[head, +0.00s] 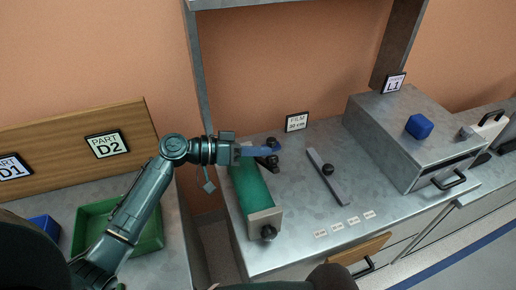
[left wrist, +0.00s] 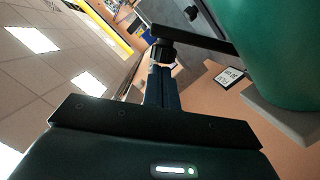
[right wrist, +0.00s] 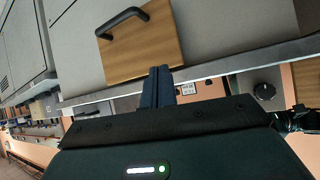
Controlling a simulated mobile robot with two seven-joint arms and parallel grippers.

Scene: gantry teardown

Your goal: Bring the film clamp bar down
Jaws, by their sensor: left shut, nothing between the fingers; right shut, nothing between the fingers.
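A green film roll (head: 250,188) lies at the left side of the metal bench, with an end block and black knob (head: 268,232) at its near end. A dark bar with a black knob (head: 272,161) is at the roll's far end; the bar (left wrist: 205,40) also shows in the left wrist view. My left gripper (head: 279,148) is shut and empty, its tips close to that knob; I cannot tell if they touch. A grey bar with a black knob (head: 328,170) lies on the bench to the right. My right gripper (right wrist: 157,70) is shut and empty, before a wooden drawer front.
A FILM sign (head: 296,122) stands at the back. A metal box (head: 415,140) with a blue block (head: 419,126) stands at the right. A green tray (head: 95,220) is at the left. The bench between the roll and the grey bar is clear.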

